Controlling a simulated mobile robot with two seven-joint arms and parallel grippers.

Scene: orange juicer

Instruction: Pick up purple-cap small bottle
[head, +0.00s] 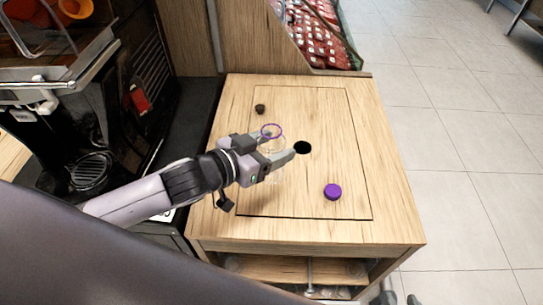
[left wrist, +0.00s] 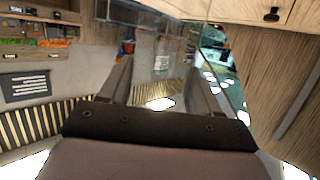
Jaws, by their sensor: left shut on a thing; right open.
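The small bottle (head: 271,131) is clear, with a purple ring at its open top. It stands out against the wooden counter top between the fingers of my left gripper (head: 281,143), which is shut on it. Its lower part is hard to make out, and I cannot tell whether it touches the counter. A round purple cap (head: 333,191) lies apart on the counter, to the right and nearer. In the left wrist view the fingers (left wrist: 158,95) show, but the clear bottle between them is hard to see. My right gripper (head: 398,298) barely shows at the bottom edge, open.
A dark juicer (head: 110,110) stands left. A shelf of red packs (head: 315,40) is behind.

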